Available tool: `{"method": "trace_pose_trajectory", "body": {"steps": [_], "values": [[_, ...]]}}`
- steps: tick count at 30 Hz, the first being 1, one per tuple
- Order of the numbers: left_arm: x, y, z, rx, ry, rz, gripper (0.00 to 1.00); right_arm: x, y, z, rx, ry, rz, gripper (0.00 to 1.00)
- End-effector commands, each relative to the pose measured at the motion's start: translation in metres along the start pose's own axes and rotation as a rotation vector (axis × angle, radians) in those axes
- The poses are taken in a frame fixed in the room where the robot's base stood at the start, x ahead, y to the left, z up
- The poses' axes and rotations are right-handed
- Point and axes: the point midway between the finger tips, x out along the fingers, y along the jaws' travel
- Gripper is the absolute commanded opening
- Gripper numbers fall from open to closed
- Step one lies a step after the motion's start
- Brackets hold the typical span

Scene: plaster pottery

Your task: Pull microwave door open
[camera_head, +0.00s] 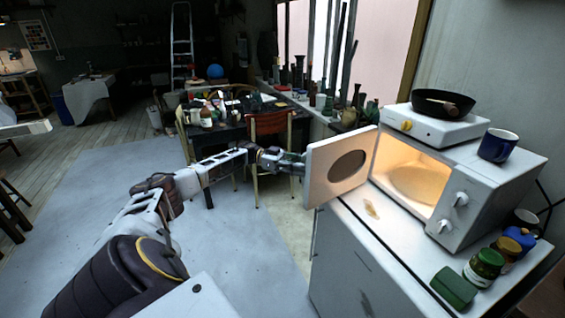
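The white microwave (492,199) stands on a white cabinet at the right, its lit inside showing through the front. Its door (325,182), with a dark oval window, stands swung out wide to the left. My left arm reaches in from the lower left. My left gripper (292,162) is at the free left edge of the door, its tips partly hidden by the door. I cannot tell whether the fingers are closed on anything or touch the door.
A hot plate (437,126) with a black pan (443,103) and a blue mug (497,145) sit on the microwave. Jars (484,267) and a green box (453,287) stand on the cabinet (352,262) in front. A chair (271,125) and a cluttered table are behind my gripper.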

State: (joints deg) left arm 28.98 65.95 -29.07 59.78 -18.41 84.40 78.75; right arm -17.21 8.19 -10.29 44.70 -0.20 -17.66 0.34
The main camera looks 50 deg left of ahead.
Motion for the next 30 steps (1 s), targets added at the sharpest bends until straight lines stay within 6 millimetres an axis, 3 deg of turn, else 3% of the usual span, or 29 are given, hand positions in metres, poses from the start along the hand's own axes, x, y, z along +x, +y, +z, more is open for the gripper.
{"method": "trace_pose_trajectory", "body": {"steps": [18, 30], "values": [[-0.066, 0.0, 0.0, 0.0, 0.0, -0.002, 0.34, 0.0, -0.002, 0.0, 0.0, 0.001, -0.002, 0.4], [-0.099, -0.001, 0.0, 0.0, 0.0, -0.001, 0.34, 0.0, -0.002, 0.0, 0.0, 0.001, -0.002, 0.4]]}}
